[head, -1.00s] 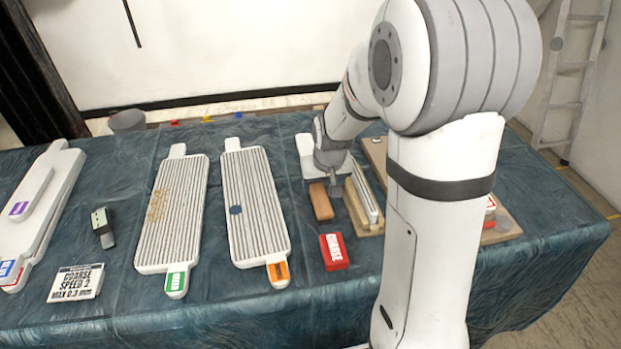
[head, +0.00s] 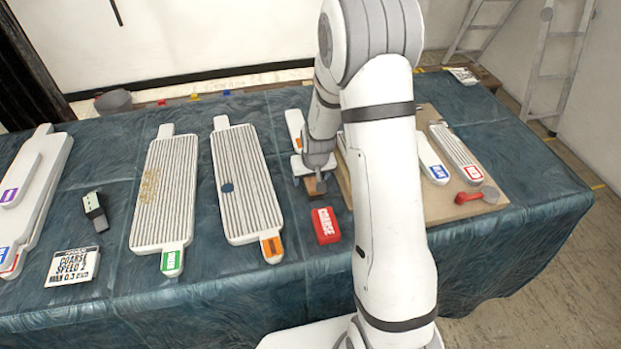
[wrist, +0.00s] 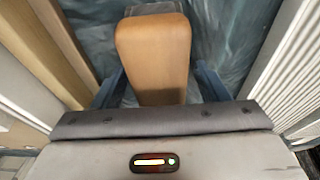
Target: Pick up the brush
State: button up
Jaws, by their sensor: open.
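The brush (wrist: 153,52) shows in the wrist view as a tan wooden block with rounded edges and a dark grey part at its far end. In the head view the brush (head: 316,187) lies on the cloth-covered table, partly hidden under my gripper (head: 313,172). In the wrist view my gripper (wrist: 158,85) is open, with one blue-grey finger on each side of the wooden block. Gaps show between the fingers and the block, at least near their visible ends. The near end of the block is hidden behind the gripper body.
A red COARSE block (head: 325,226) lies just in front of the brush. A ribbed panel with an orange label (head: 246,190) is to its left. A wooden board (head: 452,208) with labelled pieces and a red-handled tool (head: 478,195) is to the right, partly behind my arm.

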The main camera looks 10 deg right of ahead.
jog(key=shift+f, duration=0.15)
dwell(0.5)
jog(key=c, duration=1.1)
